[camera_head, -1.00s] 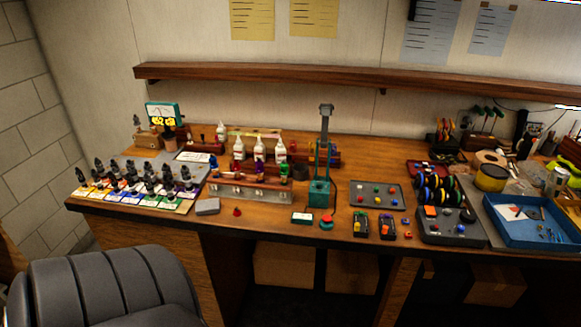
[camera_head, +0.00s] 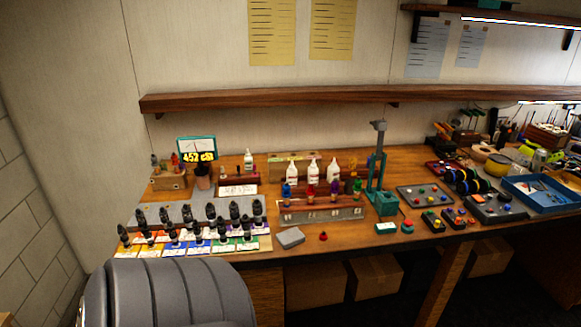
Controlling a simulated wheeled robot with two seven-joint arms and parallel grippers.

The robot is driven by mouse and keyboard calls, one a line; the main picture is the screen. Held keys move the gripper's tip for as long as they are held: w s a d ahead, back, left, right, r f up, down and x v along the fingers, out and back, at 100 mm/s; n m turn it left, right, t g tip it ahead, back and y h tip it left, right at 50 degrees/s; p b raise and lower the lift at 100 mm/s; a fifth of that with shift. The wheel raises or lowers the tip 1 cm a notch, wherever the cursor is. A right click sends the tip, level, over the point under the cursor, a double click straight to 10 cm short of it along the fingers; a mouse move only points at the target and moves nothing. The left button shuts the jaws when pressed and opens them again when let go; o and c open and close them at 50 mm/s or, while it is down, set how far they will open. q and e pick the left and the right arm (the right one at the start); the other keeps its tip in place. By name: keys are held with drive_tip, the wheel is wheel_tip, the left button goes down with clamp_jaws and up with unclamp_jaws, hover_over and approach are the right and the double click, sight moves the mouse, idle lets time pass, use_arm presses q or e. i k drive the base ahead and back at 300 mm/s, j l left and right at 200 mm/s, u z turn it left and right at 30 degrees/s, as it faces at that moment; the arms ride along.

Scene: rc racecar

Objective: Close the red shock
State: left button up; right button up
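A rack (camera_head: 325,214) on the workbench holds several upright shocks in a row. The red shock (camera_head: 310,196) stands in it between a blue shock (camera_head: 287,194) and a purple shock (camera_head: 334,192). A green shock (camera_head: 357,189) is at the right end. A small red cap-like piece (camera_head: 323,237) lies on the bench in front of the rack, apart from it. The top of the red shock is too small to make out. Neither of my grippers is in view.
Dark bottles stand on coloured cards (camera_head: 190,243) at the left. A grey block (camera_head: 291,237) lies by the red piece. A teal press-like stand (camera_head: 384,200) is right of the rack. A grey chair (camera_head: 170,293) blocks the front left. A shelf (camera_head: 300,101) runs above.

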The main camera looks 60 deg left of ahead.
sight(310, 189)
drive_tip(key=k+j, duration=0.3)
drive_tip(key=k, duration=0.2)
drive_tip(key=k+j, duration=0.3)
drive_tip(key=k, duration=0.15)
